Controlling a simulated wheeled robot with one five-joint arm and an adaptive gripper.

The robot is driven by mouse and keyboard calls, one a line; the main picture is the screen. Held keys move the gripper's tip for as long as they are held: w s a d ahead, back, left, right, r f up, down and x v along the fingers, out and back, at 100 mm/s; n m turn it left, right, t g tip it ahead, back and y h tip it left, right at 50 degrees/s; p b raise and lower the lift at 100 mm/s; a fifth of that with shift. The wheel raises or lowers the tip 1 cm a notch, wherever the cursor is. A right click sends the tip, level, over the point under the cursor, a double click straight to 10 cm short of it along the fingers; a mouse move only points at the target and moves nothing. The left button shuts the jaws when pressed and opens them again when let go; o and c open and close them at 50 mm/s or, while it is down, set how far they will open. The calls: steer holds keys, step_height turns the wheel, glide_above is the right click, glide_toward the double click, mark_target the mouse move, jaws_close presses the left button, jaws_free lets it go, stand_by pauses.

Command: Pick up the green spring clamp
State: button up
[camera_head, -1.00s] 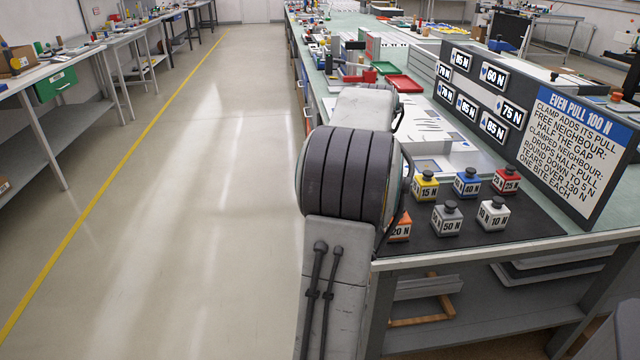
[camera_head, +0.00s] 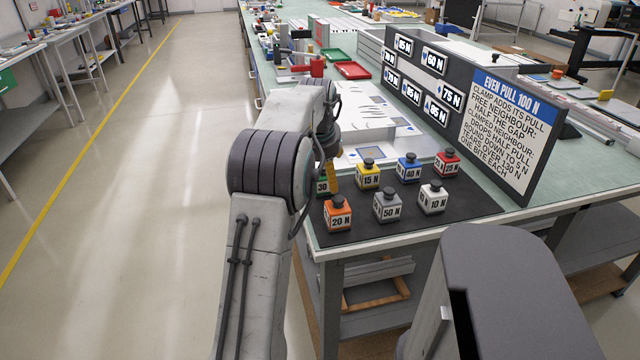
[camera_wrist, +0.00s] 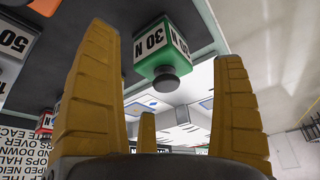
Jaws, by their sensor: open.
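The green spring clamp is a small block with a white "30 N" label and a black knob. In the head view the green clamp (camera_head: 322,187) stands at the left end of the dark mat, mostly hidden behind my arm. In the wrist view the clamp (camera_wrist: 177,52) appears upside down, between the yellow fingers of my gripper (camera_wrist: 166,48). The gripper is open, with nothing held. In the head view a yellow finger of my gripper (camera_head: 333,176) shows right beside the clamp. Whether any finger touches it cannot be told.
Close by on the dark mat (camera_head: 455,208) stand the orange 20 N (camera_head: 338,216), yellow 15 N (camera_head: 368,176) and grey 50 N (camera_head: 387,207) clamps, with blue, red and white ones farther right. A rules board (camera_head: 508,130) stands behind. The aisle floor (camera_head: 130,200) is clear.

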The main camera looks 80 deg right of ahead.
mark_target(322, 175)
steer(key=shift+w+b+x, duration=0.1)
steer(key=shift+b+x, duration=0.35)
steer(key=shift+x, duration=0.8)
steer(key=shift+w+b+x, duration=0.15)
steer(key=shift+b+x, duration=0.25)
steer(key=shift+x, duration=0.9)
steer(key=shift+a, duration=0.1)
steer(key=shift+c, duration=0.5)
steer(key=c, duration=1.2)
